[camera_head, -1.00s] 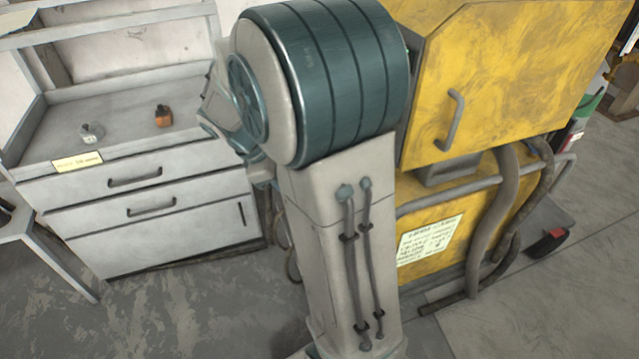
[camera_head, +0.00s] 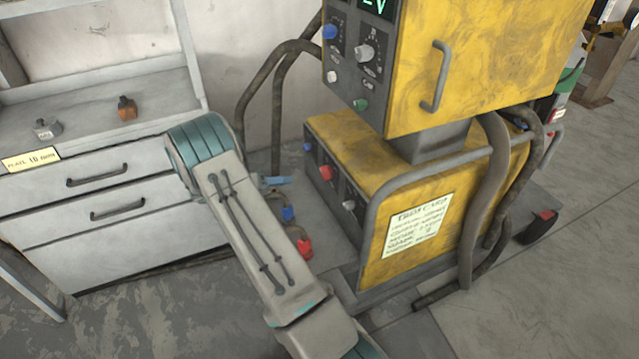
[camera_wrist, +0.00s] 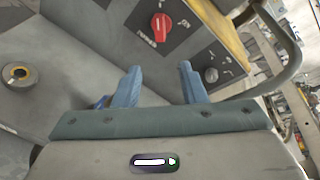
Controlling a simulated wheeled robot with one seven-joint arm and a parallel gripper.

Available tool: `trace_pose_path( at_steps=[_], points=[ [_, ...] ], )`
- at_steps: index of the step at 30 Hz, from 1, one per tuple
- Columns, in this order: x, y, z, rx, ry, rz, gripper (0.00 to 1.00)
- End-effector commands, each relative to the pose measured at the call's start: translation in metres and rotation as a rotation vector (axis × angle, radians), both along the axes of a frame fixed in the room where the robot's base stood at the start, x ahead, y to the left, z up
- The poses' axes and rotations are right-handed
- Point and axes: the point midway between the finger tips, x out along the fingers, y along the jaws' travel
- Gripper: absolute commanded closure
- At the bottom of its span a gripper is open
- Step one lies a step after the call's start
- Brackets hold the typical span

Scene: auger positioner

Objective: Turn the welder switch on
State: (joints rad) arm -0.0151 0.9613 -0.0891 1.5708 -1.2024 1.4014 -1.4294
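The welder (camera_head: 440,165) is a yellow unit with an upper and a lower box. The lower box's dark front panel carries a red rotary switch (camera_head: 325,172); the red switch also shows in the wrist view (camera_wrist: 161,27), with a white mark on it and small labels around it that I cannot read. My gripper (camera_wrist: 162,84) is open, its two blue fingers apart with nothing between them. In the wrist view the red switch lies beyond the fingertips, apart from them. In the head view a blue finger (camera_head: 277,181) shows left of the panel; my arm hides most of the gripper.
A grey knob (camera_wrist: 210,75) sits right of the red switch in the wrist view. The upper box has several knobs and a lit green display (camera_head: 376,5). Cables hang around the welder.

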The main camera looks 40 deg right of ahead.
Motion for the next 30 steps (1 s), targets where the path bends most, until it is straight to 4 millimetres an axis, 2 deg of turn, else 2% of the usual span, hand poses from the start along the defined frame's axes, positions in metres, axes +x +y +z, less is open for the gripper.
trace_pose_path(
  at_steps=[18, 24, 30],
  points=[
    [-0.027, -0.107, -0.033, 0.002, -0.001, -0.004, 0.62],
    [-0.031, -0.122, -0.036, 0.002, -0.002, -0.003, 0.62],
    [-0.031, -0.124, -0.036, 0.002, -0.002, -0.001, 0.62]
  ],
)
